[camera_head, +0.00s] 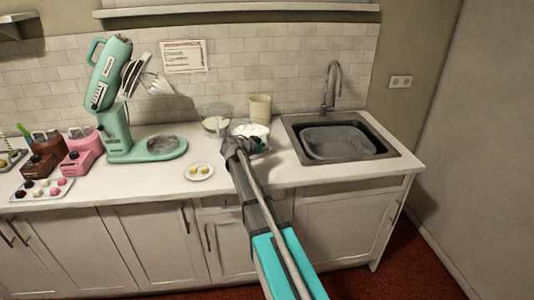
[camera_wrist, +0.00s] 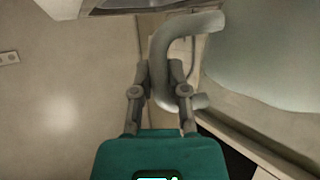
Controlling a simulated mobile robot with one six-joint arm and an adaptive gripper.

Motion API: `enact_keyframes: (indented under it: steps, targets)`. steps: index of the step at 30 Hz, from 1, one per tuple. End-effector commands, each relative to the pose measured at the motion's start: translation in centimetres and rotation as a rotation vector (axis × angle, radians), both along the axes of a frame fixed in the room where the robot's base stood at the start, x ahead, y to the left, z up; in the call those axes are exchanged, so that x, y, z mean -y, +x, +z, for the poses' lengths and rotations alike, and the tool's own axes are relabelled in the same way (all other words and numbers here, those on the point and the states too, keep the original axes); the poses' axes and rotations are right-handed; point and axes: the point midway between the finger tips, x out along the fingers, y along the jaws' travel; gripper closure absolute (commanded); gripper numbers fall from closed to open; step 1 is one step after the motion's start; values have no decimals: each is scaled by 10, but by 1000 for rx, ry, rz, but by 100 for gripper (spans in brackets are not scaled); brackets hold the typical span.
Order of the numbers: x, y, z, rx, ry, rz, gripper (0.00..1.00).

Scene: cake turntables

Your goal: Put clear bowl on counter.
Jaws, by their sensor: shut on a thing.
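The clear bowl (camera_head: 262,150) with white contents is at the end of my arm, over the counter (camera_head: 285,178) left of the sink. I cannot tell whether its base touches the counter. In the wrist view its pale rounded side (camera_wrist: 265,65) fills the right, with a curved handle (camera_wrist: 160,45) on its left. My gripper (camera_head: 236,146) is shut on that handle; its two fingers show on either side of it in the wrist view (camera_wrist: 160,76). My arm hides part of the bowl in the head view.
Another see-through bowl (camera_head: 214,112) with pale contents and a cream canister (camera_head: 260,107) stand behind. A small plate (camera_head: 199,172) lies in front, left of my gripper. A mint mixer (camera_head: 117,135) stands left; the sink (camera_head: 338,141) with a grey basin lies right.

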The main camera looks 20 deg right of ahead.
Motion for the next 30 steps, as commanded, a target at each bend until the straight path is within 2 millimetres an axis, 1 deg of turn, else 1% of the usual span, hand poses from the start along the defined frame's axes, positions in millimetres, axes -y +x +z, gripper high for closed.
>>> enact_keyframes:
  steps: [1,3,14,18,19,24,30]
  targets:
    - [0,0,-5,2,-1,1,100]
    - [0,0,-6,2,-1,1,100]
    - [0,0,-6,2,-1,1,100]
    - [0,0,-9,2,-1,1,100]
    - [0,0,-9,0,0,0,77]
    - [0,0,-8,0,0,0,46]
    - [0,0,-8,0,0,0,46]
